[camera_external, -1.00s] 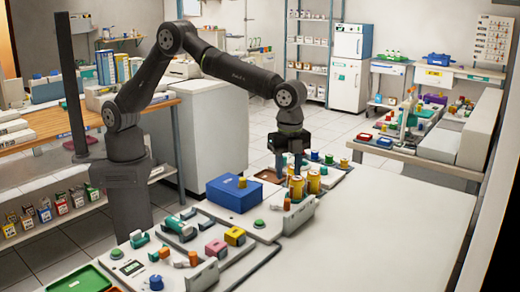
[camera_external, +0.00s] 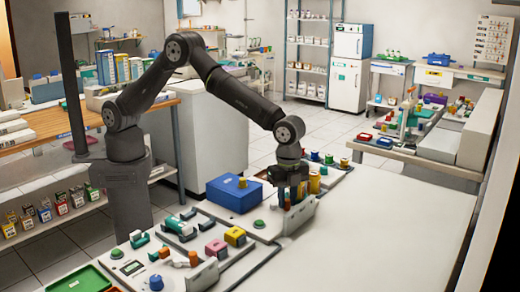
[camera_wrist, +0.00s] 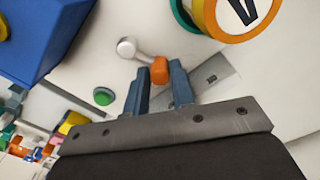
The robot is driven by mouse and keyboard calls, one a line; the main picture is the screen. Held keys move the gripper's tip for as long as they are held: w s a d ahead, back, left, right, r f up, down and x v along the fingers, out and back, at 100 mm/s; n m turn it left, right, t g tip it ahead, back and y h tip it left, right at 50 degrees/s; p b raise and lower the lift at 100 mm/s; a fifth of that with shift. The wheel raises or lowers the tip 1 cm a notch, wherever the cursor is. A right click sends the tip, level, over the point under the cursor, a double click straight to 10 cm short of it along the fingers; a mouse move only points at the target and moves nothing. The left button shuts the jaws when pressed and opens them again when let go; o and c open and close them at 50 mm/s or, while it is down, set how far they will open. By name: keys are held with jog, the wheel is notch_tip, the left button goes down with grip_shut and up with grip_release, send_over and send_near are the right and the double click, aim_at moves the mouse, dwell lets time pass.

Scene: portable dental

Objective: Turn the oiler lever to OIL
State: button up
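The oiler lever shows in the wrist view as a silver round pivot with a short arm ending in an orange knob (camera_wrist: 159,71). It lies on a pale panel, its knob pointing right of the pivot. My gripper (camera_wrist: 160,77) has its two blue-grey fingers apart, with the knob between or just beyond their tips; I cannot tell whether they touch it. In the external view my gripper (camera_external: 289,200) points down at the bench device and mostly hides the lever. No OIL marking is readable.
A blue box (camera_external: 235,193) stands left of my gripper, and a green button (camera_wrist: 103,96) sits near the lever. A round orange-and-green-rimmed container (camera_wrist: 232,15) stands close by. The white tabletop (camera_external: 370,235) to the right is clear.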

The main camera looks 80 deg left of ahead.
grip_shut()
jog(key=n, duration=0.1)
jog(key=a+n, duration=0.1)
jog(key=n, duration=0.1)
jog(key=shift+w+a+n, duration=0.2)
jog(key=shift+w+n, duration=0.05)
jog(key=shift+n, duration=0.15)
jog(key=shift+a+n, duration=0.35)
jog(key=shift+n, duration=0.5)
jog(key=shift+a+n, duration=0.3)
jog(key=shift+n, duration=0.55)
jog(key=shift+o, duration=2.3)
grip_release()
